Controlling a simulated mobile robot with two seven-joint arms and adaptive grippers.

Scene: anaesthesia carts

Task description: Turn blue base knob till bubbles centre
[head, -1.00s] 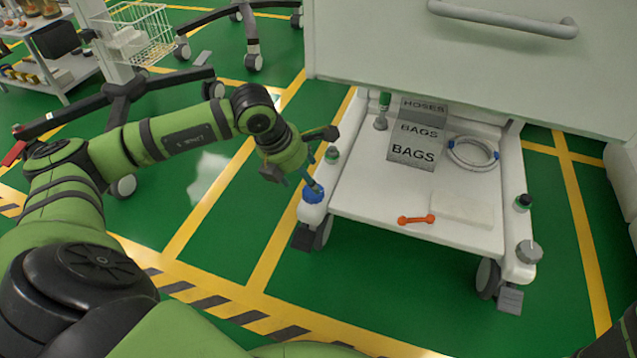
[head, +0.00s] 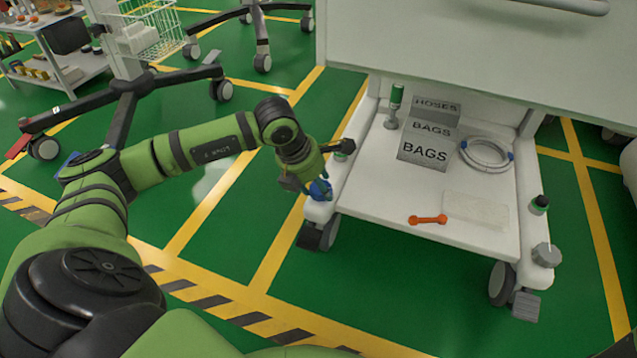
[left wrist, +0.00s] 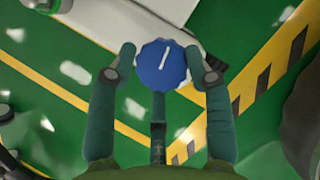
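The blue base knob (head: 320,190) sits on the front left corner of the white cart's base. In the left wrist view the knob (left wrist: 162,65) is a scalloped disc with a white line tilted right of upright. My left gripper (head: 308,186) is at the knob from above. In the left wrist view its fingers (left wrist: 162,62) stand open on either side of the knob, with what looks like a small gap at each side. Small green-topped fittings are on the left (head: 343,150) and right (head: 540,204) of the base; no bubbles can be made out. My right gripper is not in view.
The cart's lower shelf (head: 380,208) holds an orange wrench-like piece (head: 427,219), labelled boxes (head: 423,151), a coiled hose (head: 485,154) and a green-topped cylinder (head: 396,100). A grey knob (head: 546,254) is at the front right corner. The white cart body (head: 450,55) overhangs the shelf.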

